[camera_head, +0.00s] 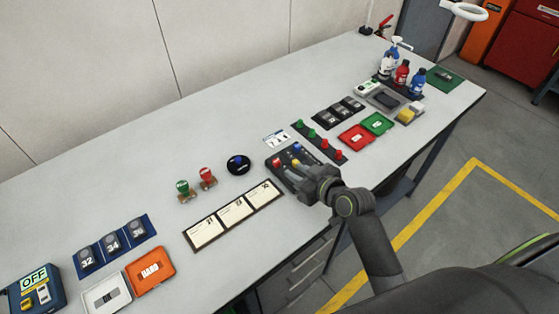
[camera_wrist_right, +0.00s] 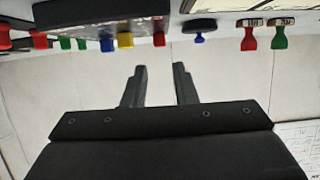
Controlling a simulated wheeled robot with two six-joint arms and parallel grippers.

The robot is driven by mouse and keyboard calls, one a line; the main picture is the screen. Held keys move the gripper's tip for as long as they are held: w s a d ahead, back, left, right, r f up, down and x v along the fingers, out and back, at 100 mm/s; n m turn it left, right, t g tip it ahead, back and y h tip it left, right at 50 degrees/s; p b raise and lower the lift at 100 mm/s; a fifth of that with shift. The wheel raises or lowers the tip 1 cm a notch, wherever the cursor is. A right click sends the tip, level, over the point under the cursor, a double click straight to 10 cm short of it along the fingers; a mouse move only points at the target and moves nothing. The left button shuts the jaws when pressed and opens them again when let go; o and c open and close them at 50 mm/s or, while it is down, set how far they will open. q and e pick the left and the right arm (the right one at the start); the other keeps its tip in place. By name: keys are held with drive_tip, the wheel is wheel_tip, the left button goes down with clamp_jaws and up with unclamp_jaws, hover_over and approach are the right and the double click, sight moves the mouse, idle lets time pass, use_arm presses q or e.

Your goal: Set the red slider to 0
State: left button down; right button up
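The dark slider box (camera_head: 272,165) stands on the bench with a red knob (camera_head: 276,160), a blue knob (camera_head: 296,147) and a yellow knob (camera_head: 296,163). In the right wrist view, which looks upside down, the box (camera_wrist_right: 85,14) is at the top. Its red knob (camera_wrist_right: 159,39) is right of the yellow knob (camera_wrist_right: 125,40) and the blue knob (camera_wrist_right: 107,43). My right gripper (camera_head: 287,176) is at the box's near side. In the wrist view its fingers (camera_wrist_right: 160,82) are apart with nothing between them. Scale marks are unreadable. My left gripper is out of view.
A green stamp-like knob (camera_head: 183,189) and a red one (camera_head: 207,178) stand left, beside a black round base with a blue knob (camera_head: 238,164). A strip of cards (camera_head: 233,215) lies in front. Green and red knobs on a dark strip (camera_head: 319,142) stand close right.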

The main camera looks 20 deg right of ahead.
sight(278, 162)
drive_tip(key=x, duration=0.8)
drive_tip(key=shift+w+a+f+p, duration=0.1)
drive_tip(key=shift+w+f+p, duration=0.1)
drive_tip(key=shift+p, duration=0.15)
clamp_jaws()
drive_tip(key=shift+s, duration=0.1)
